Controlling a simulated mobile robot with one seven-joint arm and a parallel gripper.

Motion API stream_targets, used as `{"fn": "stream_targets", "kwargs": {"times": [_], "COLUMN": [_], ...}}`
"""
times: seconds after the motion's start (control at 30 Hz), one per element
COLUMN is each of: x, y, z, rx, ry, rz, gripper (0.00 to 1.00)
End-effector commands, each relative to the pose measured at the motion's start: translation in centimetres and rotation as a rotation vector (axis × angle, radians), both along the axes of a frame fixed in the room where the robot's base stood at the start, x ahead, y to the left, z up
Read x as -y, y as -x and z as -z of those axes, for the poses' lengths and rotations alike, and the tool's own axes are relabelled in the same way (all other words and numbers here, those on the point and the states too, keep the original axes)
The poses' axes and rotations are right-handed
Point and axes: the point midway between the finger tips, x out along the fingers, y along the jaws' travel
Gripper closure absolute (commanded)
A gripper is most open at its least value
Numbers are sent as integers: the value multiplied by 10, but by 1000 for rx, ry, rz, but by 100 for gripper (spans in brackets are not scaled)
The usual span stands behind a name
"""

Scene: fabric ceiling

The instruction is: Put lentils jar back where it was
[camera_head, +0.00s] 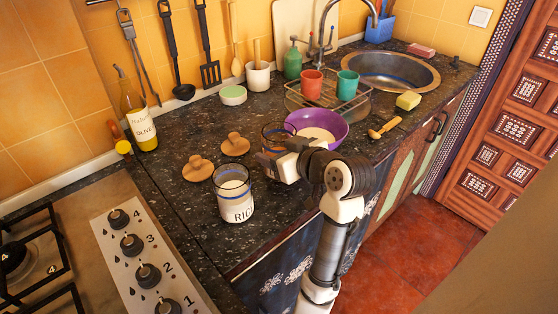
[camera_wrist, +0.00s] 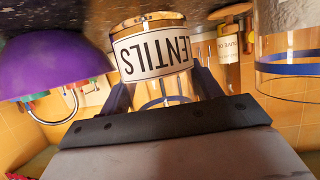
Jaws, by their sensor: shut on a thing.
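The lentils jar (camera_head: 274,133) is clear glass and stands between the purple bowl and the rice jar, partly hidden by my gripper (camera_head: 276,162). In the wrist view its label, "ENTILS", appears upside down on the jar (camera_wrist: 155,50). My gripper (camera_wrist: 160,88) is shut on this jar, with one finger on each side. The jar is at or just above the dark counter; I cannot tell if it touches. The jar has no lid on it. Two round wooden lids (camera_head: 198,169) (camera_head: 235,145) lie on the counter to the left.
The rice jar (camera_head: 234,204) stands open close to the left of my gripper. The purple bowl (camera_head: 335,133) with pale contents is close to the right. An olive oil bottle (camera_head: 139,118), dish rack (camera_head: 300,100) and sink (camera_head: 392,72) stand farther off.

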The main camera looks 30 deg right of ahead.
Motion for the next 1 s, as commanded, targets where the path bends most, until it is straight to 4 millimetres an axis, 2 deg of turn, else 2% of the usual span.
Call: {"fn": "stream_targets", "kwargs": {"times": [0.2,0.63,0.67,0.83,1.0], "x": [0,0,0,0,0], "y": [0,0,0,0,0], "z": [27,35,36,35,34], "rx": [-1,1,-1,-1,-1], "ry": [-3,0,-1,-1,-1], "rz": [1,0,-1,0,0], "gripper": [72,72,35,14,14]}}
